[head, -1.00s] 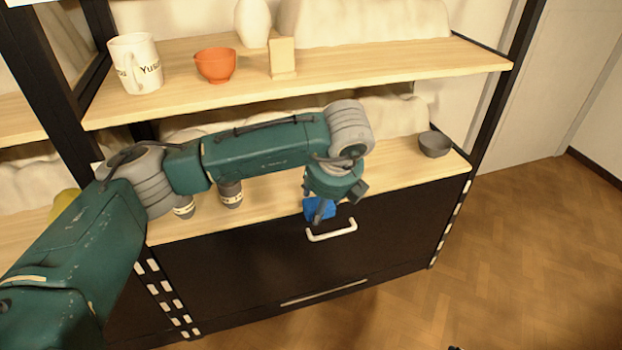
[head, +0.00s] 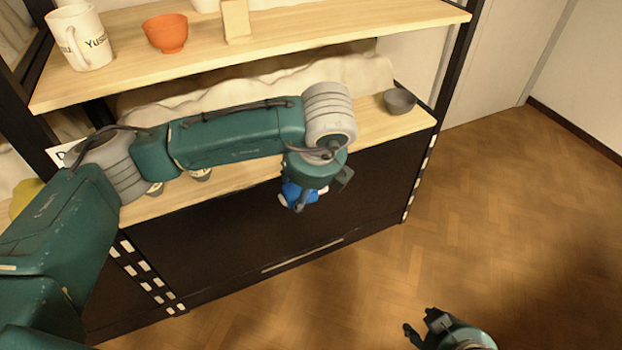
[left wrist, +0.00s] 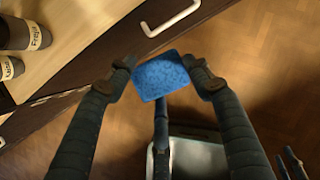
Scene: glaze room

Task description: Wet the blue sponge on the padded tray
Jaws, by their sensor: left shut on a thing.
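My left gripper (head: 300,201) is shut on the blue sponge (head: 291,192) and holds it in front of the dark cabinet, below the wooden shelf edge. In the left wrist view the sponge (left wrist: 161,77) sits between the fingertips, with a finger on each side and one below. A pale grey surface with a dark rim (left wrist: 198,158) lies beyond and below the fingers there; I cannot tell whether it is the padded tray. My right gripper (head: 421,322) is at the bottom right over the floor, fingers apart and empty.
The shelves hold a white mug (head: 80,38), an orange bowl (head: 166,33), a wooden block (head: 236,20) and a grey bowl (head: 399,101). Small labelled jars (left wrist: 33,30) stand behind my left arm. The cabinet has a pale handle (left wrist: 172,18). The floor (head: 500,200) to the right is clear.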

